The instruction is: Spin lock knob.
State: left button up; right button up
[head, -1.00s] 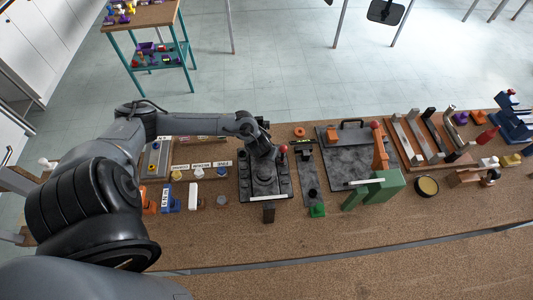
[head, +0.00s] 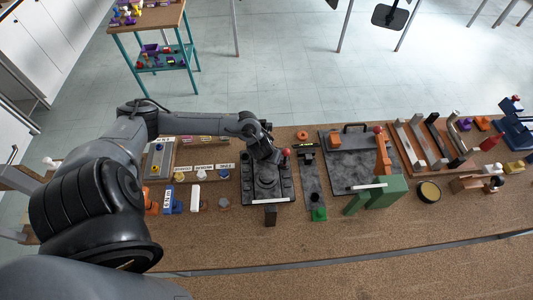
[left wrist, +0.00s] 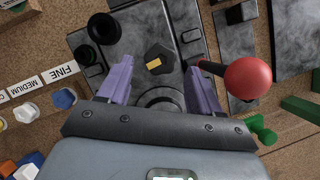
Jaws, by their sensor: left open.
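A dark grey panel (head: 285,190) lies on the workbench in the head view. In the left wrist view, a dark many-sided knob (left wrist: 160,58) with a yellow mark stands on this panel. I cannot tell for sure that it is the lock knob. My left gripper (left wrist: 158,78) is open, its two purple fingers on either side of the knob and apart from it. In the head view my left gripper (head: 268,158) is over the panel, and its wrist hides part of it. My right gripper is not in view.
A lever with a red ball (left wrist: 247,78) stands close to the right finger. A round black knob (left wrist: 104,29) is at upper left. Labelled blocks and small knobs (head: 201,175) lie left of the panel. A green block (head: 380,196) stands to the right. The bench front (head: 300,245) is clear.

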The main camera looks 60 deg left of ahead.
pick_arm(q)
jog(key=p+v, duration=0.1)
jog(key=v, duration=0.8)
jog(key=shift+r+n, duration=0.15)
jog(key=shift+n, duration=0.15)
